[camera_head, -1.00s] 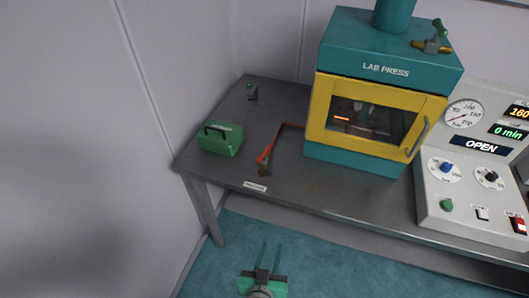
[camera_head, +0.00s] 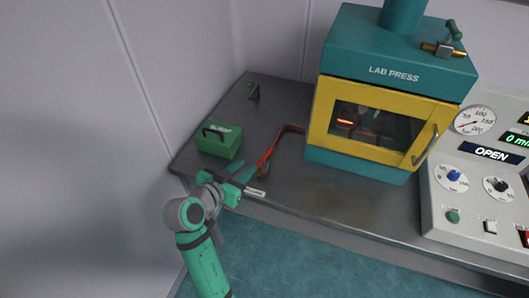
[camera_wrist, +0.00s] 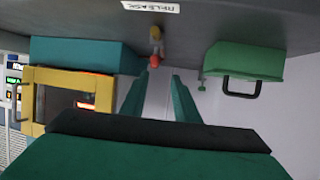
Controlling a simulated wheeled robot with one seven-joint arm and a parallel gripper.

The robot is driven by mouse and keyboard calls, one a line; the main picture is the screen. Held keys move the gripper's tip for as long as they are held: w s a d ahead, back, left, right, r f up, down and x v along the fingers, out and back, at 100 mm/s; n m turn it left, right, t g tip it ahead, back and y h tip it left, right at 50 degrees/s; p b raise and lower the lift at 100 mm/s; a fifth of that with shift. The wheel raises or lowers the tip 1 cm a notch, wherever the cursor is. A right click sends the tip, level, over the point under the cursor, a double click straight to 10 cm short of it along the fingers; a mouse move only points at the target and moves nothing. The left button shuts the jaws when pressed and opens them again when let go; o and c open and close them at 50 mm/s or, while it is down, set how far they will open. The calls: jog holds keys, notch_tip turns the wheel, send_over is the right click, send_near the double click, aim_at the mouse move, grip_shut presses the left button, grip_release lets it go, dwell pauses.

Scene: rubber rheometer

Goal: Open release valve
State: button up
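The release valve, with a red lever (camera_head: 265,157) on a brass body, sits near the front edge of the table, joined to a reddish pipe. In the wrist view the picture is turned over, and the red lever end (camera_wrist: 154,62) and brass body (camera_wrist: 155,34) show beyond my fingers. My gripper (camera_head: 247,178) is open and empty at the table's front left, close to the valve on its left front side. In the wrist view my two fingers (camera_wrist: 158,84) stand apart with the lever end seen between their tips. I cannot tell whether they touch it.
A green case (camera_head: 219,141) with a black handle stands behind my gripper. A white label (camera_head: 256,193) lies by the valve. The yellow-doored lab press (camera_head: 372,115) and control panel (camera_head: 490,210) stand to the right. The wall closes off the left.

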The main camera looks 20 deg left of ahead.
aim_at(263, 157)
jog(key=x, duration=0.3)
jog(key=d+x, duration=0.1)
jog(key=x, duration=0.5)
jog(key=shift+s+d, duration=0.2)
jog(key=shift+d, duration=0.05)
jog(key=shift+x, duration=0.95)
jog(key=shift+w+a, duration=0.1)
jog(key=shift+a, duration=0.1)
jog(key=shift+a, duration=0.1)
grip_shut()
